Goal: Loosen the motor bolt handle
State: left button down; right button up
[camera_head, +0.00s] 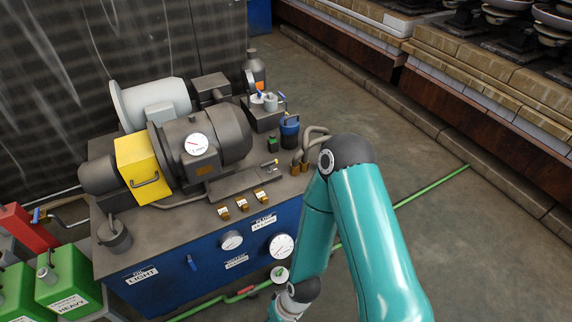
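A dark grey motor (225,133) lies on top of a blue bench unit (165,285), with a round white gauge (197,144) on its front. A yellow box (142,168) with a dark pull handle (146,182) sits at the motor's left end. A flat grey plate (240,182) lies in front of the motor, with a small yellow-tipped handle (270,163) at its right end. I cannot tell which handle is the bolt handle. My teal right arm bends in front of the bench's right end, apart from the motor.
A light grey motor (158,101) stands behind. A blue lever (192,262) and gauges (281,245) are on the bench front. Green cans (68,284) and a red block (28,229) stand left. A green hose (432,187) crosses the floor. Insulator stacks (505,45) line the right; floor between is clear.

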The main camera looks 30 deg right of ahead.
aim_at(268, 163)
jog(key=u, duration=0.15)
jog(key=i, duration=0.9)
jog(key=z, duration=0.05)
